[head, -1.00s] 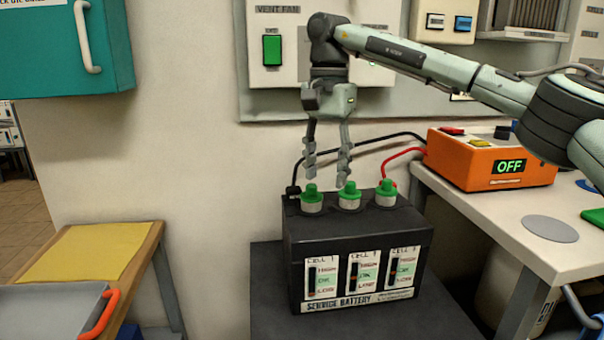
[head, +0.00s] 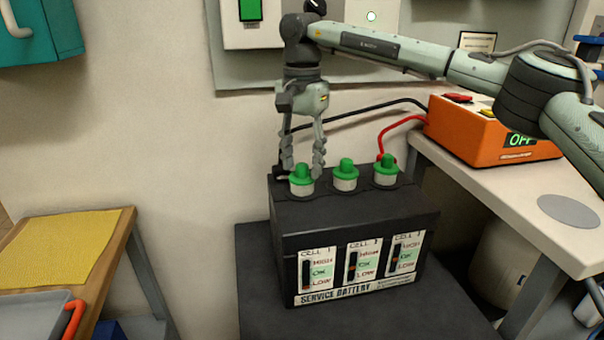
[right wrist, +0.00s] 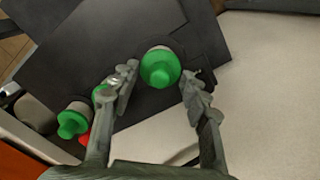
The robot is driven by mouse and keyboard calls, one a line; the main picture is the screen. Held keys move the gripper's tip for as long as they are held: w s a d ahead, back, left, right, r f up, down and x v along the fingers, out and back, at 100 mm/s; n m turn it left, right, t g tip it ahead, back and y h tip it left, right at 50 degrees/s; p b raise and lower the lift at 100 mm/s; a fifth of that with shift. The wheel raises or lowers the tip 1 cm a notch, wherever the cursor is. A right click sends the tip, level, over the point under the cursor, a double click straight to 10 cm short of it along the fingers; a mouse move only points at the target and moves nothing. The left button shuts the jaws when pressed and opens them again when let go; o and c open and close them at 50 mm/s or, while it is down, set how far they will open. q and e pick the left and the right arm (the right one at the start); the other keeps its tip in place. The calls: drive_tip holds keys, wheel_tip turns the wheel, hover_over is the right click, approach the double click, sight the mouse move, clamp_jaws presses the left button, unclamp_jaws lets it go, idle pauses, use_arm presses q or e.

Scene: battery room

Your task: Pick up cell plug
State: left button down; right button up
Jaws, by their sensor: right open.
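Three green cell plugs with pale collars stand upright in a row on the black service battery (head: 283,245): a left plug (head: 301,176), a middle plug (head: 346,171) and a right plug (head: 386,167). My right gripper (head: 303,168) points down at the left plug, its fingers open on either side of the green cap. The right wrist view shows this left plug (right wrist: 160,66) between the open fingers, with a gap on each side. The other two plugs show there at lower left, one partly hidden by a finger. My left gripper is not in view.
An orange charger (head: 475,130) reading OFF stands on the white bench (head: 480,185) at right. Black and red cables run behind the battery. A wooden table (head: 125,228) with a yellow mat (head: 62,248) and grey tray (head: 35,312) is at left.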

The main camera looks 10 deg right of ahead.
drive_tip(key=shift+f, duration=0.3)
drive_tip(key=shift+c, duration=0.5)
drive_tip(key=c, duration=0.8)
drive_tip(key=shift+c, duration=0.2)
